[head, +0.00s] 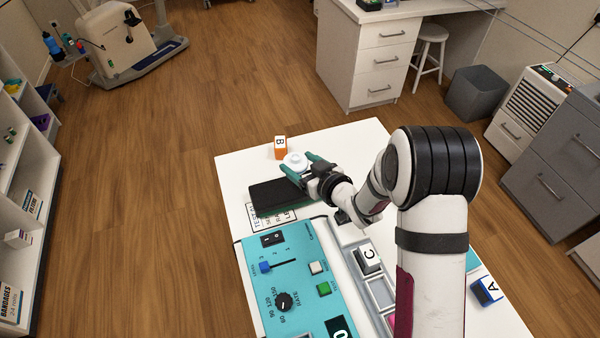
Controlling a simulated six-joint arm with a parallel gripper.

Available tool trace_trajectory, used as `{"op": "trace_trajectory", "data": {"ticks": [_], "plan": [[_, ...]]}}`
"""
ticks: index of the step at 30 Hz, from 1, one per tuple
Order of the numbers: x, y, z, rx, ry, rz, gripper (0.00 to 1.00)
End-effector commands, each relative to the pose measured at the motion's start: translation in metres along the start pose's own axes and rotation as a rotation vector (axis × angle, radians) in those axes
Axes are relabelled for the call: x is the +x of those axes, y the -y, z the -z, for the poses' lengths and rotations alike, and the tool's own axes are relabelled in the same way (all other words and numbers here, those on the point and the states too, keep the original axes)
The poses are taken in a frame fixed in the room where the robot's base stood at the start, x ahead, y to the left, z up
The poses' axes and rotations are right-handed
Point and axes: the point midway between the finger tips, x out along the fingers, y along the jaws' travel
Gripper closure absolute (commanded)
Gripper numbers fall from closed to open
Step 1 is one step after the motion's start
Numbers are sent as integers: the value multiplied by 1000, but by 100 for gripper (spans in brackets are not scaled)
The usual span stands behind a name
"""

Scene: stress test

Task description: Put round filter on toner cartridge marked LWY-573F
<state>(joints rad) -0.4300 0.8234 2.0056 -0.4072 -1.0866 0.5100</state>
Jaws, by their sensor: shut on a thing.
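My gripper (302,165) has its teal fingers on either side of a small white round piece, which looks like the round filter (294,160). It is shut on it, near the far end of the white table. A dark, flat block with a green edge, possibly the toner cartridge (276,193), lies just below and left of the gripper in the picture. A printed card (262,218) lies partly under or beside this block. Its print is too small to read, and I see no legible LWY-573F marking. I cannot tell whether the filter touches anything below it.
A teal control panel (290,265) with knob and switches fills the near left.

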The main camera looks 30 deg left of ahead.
Motion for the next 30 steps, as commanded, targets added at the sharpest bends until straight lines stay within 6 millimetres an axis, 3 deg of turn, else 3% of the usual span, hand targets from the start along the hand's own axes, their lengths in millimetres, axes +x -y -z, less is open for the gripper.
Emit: {"op": "trace_trajectory", "data": {"ticks": [3, 6, 16, 17, 18, 21, 30], "plan": [[10, 1, -24, 3, 4, 0, 78], [14, 0, -34, 2, 3, -1, 78], [16, 0, -37, 1, 1, -1, 78], [15, 0, -36, 1, 1, -1, 19], [15, 0, -36, 1, 1, -1, 12], [15, 0, -36, 1, 1, -1, 0], [8, -1, -33, 1, 1, -2, 0]]}}
